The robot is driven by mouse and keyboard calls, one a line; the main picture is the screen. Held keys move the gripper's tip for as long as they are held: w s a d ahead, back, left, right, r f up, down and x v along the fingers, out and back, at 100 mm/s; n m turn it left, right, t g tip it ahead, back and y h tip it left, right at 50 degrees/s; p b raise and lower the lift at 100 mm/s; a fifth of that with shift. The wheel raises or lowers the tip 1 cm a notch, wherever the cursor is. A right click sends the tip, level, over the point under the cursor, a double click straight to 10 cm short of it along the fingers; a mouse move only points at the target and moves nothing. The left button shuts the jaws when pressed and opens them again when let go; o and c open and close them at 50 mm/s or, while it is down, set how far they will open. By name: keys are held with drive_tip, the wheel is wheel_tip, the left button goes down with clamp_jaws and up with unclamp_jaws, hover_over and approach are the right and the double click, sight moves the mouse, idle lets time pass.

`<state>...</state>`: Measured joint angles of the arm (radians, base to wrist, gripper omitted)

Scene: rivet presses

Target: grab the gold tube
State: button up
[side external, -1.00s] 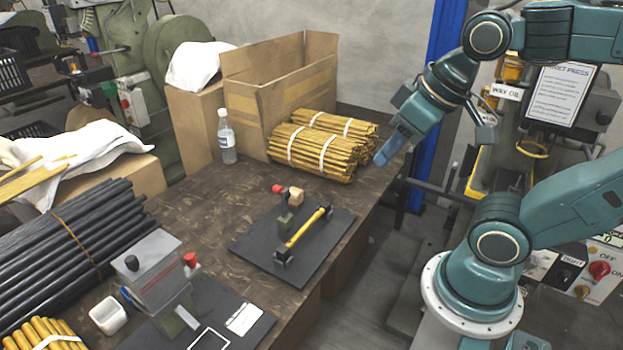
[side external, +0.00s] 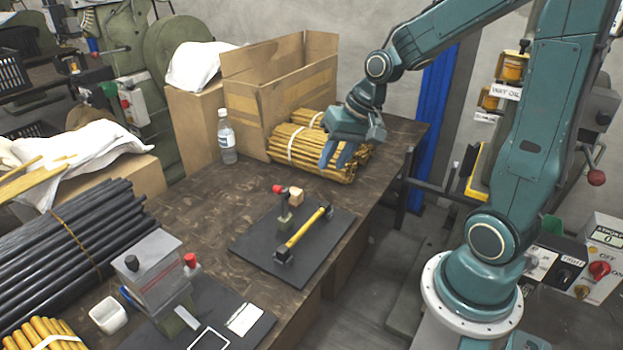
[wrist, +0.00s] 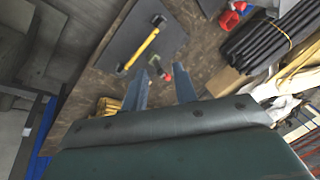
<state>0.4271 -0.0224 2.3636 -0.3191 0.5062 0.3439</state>
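The gold tube (side external: 304,230) lies on a dark plate (side external: 319,254), with a black block at each end. It also shows in the wrist view (wrist: 143,48), ahead of my fingers. A small stand with a red knob (side external: 279,189) and a tan block (side external: 296,194) is beside the tube. My gripper (side external: 335,162) is over the bundled gold tubes at the back of the bench, up and back from the plate. In the wrist view its two blue fingers (wrist: 160,82) are apart, with nothing held between them.
Bundles of gold tubes (side external: 292,150) lie by an open cardboard box (side external: 245,105). A water bottle (side external: 227,140) stands left of them. Dark rods (side external: 60,235), a press with a red knob (side external: 155,270) and a white cup (side external: 108,315) are at the left.

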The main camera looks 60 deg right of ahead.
drive_tip(key=w+d+f+m+t+y, duration=0.1)
drive_tip(key=w+d+f+m, duration=0.1)
drive_tip(key=d+f+m, duration=0.3)
drive_tip(key=w+d+f+m+t+y, duration=0.1)
drive_tip(key=d+f+m, duration=0.4)
drive_tip(key=f, duration=0.8)
drive_tip(key=shift+w+d+y, duration=0.3)
drive_tip(key=shift+w+d, duration=0.05)
drive_tip(key=shift+d, duration=0.15)
approach(308, 226)
drive_tip(key=shift+x, duration=2.05)
drive_tip(key=shift+w+a, duration=0.1)
drive_tip(key=shift+x, duration=2.5)
